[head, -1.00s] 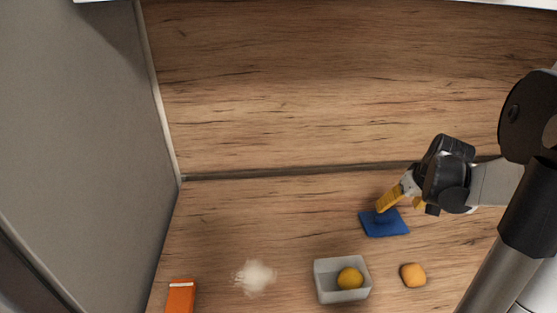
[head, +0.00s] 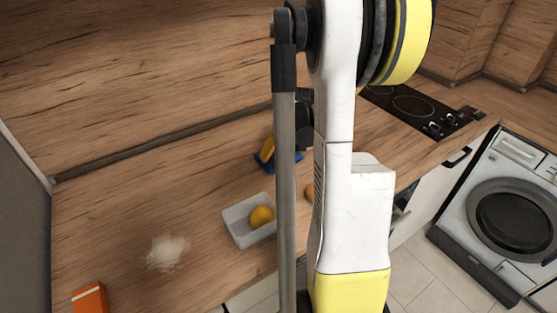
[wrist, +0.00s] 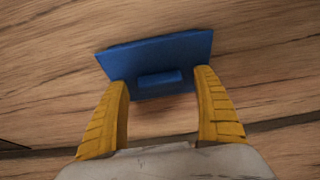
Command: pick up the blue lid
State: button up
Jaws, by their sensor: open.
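The blue lid (wrist: 190,52) lies flat on the wooden worktop in the wrist view, with a small raised handle (wrist: 160,79) in its middle. My gripper (wrist: 166,85) is open, with its two yellow fingers apart. In the picture, the fingertips are on either side of the handle and overlap the lid's near edge; nothing is held. Whether they touch the lid cannot be told. In the head view, part of the lid (head: 262,163) shows beside a yellow finger (head: 268,150). My arm hides the rest of the lid and most of the gripper.
A grey container (head: 238,232) holding a yellow-orange fruit (head: 262,216) stands in front of the lid. An orange box (head: 90,299) and a whitish patch (head: 166,252) are to the left. A black hob (head: 410,105) and a washing machine (head: 505,210) are to the right.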

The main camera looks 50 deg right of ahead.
jog(key=c, duration=1.1)
jog(key=shift+r, duration=0.1)
